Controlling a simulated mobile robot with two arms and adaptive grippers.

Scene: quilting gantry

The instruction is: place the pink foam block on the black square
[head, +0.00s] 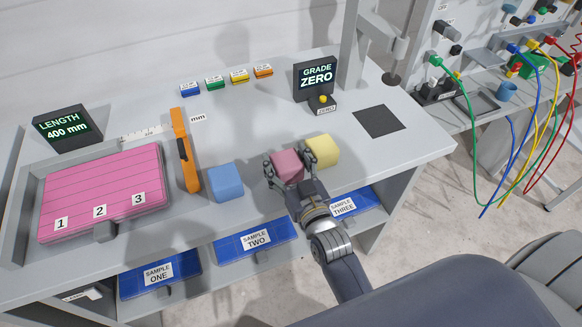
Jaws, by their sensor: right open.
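The pink foam block (287,167) sits on the grey table near its front edge, between a blue block and a yellow block. My right gripper (289,170) is open around the pink block, with one finger on its left side and the other on its right, beside the yellow block. I cannot tell whether the fingers touch it. The black square (379,121) lies flat and bare on the table's right part. My left gripper is out of view.
The blue block (226,183) and yellow block (322,150) flank the pink one. The grade display (315,77) stands behind, left of the black square. An orange caliper-like tool (184,150) and a tray of pink sheet (105,190) are left. Cables (480,130) hang at the right.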

